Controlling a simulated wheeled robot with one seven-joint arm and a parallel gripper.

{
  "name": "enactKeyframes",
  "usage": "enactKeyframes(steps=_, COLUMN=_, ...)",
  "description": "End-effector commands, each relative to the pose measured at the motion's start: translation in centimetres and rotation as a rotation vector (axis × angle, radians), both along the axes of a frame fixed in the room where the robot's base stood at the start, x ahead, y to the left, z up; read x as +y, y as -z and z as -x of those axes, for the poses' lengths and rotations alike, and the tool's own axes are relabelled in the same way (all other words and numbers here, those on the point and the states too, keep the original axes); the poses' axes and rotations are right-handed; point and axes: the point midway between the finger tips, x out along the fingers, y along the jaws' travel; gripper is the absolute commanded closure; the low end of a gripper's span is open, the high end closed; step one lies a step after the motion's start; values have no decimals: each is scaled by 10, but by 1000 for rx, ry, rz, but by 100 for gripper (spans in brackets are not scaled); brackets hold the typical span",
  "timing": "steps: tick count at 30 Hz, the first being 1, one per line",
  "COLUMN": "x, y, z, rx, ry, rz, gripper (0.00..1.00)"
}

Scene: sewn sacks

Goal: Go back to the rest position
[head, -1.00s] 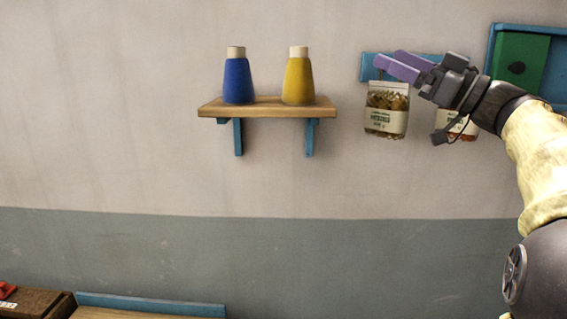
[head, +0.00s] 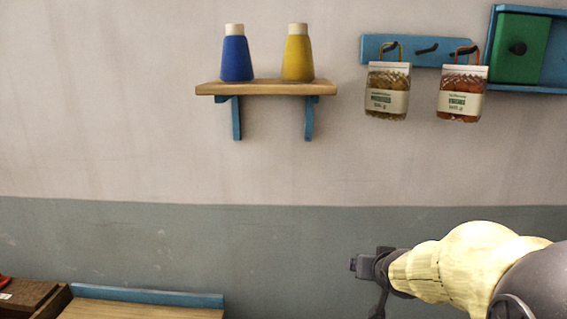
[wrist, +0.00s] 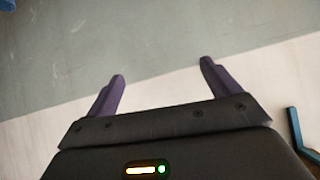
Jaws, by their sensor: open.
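My gripper shows in the wrist view (wrist: 162,82) with its two purple fingers spread apart and nothing between them. In the head view my arm is low at the right, and the fingers themselves cannot be made out there. The gripper is well below the wall rail and apart from everything on the wall.
A blue hook rail (head: 425,50) holds two hanging sacks, one at left (head: 387,92) and one at right (head: 461,93). A wooden shelf (head: 266,88) bears a blue bottle (head: 236,58) and a yellow bottle (head: 298,57). A green panel (head: 517,48) sits in a blue frame.

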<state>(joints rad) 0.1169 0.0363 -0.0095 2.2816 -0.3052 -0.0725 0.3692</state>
Motion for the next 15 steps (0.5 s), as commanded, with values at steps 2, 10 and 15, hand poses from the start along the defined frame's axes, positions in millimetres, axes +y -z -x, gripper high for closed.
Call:
enactKeyframes(steps=2, x=11, y=39, z=31, rx=137, ry=-19, rz=11, gripper=11)
enactKeyframes(steps=10, x=45, y=128, z=147, rx=568, ry=-129, rz=16, gripper=11)
enactKeyframes(steps=15, x=54, y=142, z=176, rx=666, ry=-165, rz=10, gripper=11)
